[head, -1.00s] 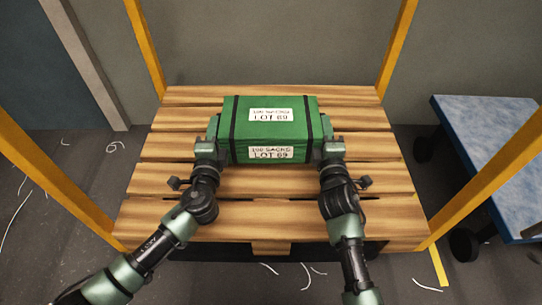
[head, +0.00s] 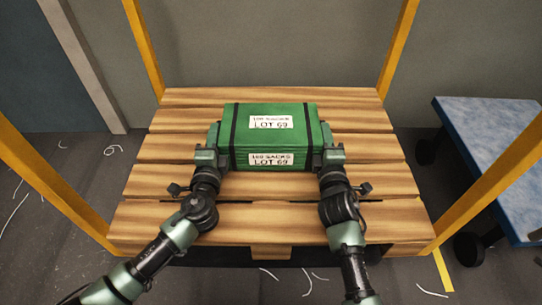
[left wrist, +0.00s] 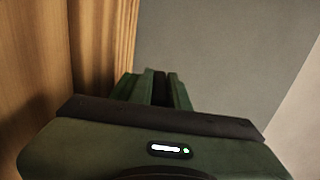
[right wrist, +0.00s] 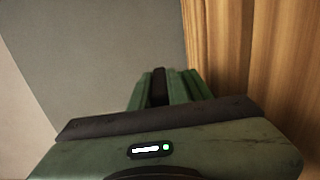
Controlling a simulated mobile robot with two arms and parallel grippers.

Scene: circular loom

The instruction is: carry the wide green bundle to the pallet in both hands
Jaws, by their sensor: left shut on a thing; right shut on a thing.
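The wide green bundle (head: 271,139) is a box-shaped pack with two black straps and white labels reading LOT 69. It is over the middle of the wooden pallet (head: 270,215) and looks level. I cannot tell for sure whether its underside touches the slats. My left gripper (head: 212,146) is shut on its left end and my right gripper (head: 328,144) is shut on its right end. The wrist views show mostly my own gripper housings, with pallet wood at one side. The bundle's underside and back are hidden.
Yellow posts rise at the pallet's corners, including the front left (head: 55,180) and front right (head: 485,185). A blue-topped wheeled cart (head: 490,145) stands at the right. A grey wall is close behind. White scraps lie on the dark floor. Slats around the bundle are bare.

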